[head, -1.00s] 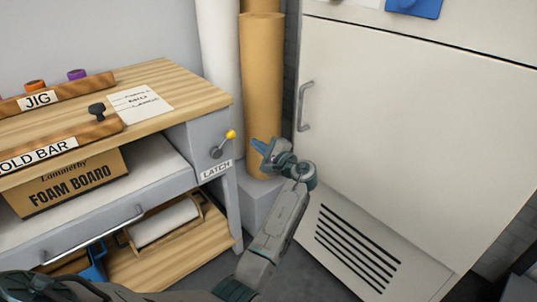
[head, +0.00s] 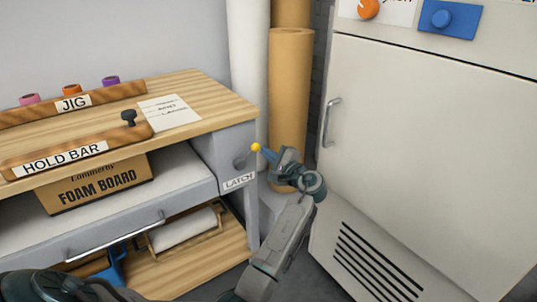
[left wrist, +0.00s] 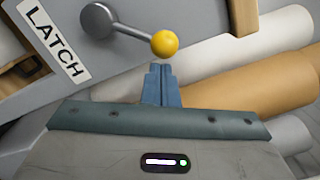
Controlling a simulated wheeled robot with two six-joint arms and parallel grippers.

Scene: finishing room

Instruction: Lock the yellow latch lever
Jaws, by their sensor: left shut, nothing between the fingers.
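The latch lever has a yellow ball knob (head: 256,147) on a thin rod from a grey round pivot (head: 240,161), on the grey end panel of the bench above the LATCH label (head: 239,181). The rod points up and right in the head view. My left gripper (head: 265,151) is shut and empty, its blue fingertips close to the knob's right side. In the left wrist view the closed fingertips (left wrist: 160,68) lie just below the yellow knob (left wrist: 164,43); whether they touch it I cannot tell. My right gripper is not in view.
A beige cabinet (head: 430,150) with a handle stands to the right. Tan and white rolls (head: 290,90) stand behind the gripper. The wooden benchtop (head: 200,97) carries the HOLD BAR (head: 75,155), the JIG strip and a paper sheet. A shelf below holds a foam board box (head: 98,184).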

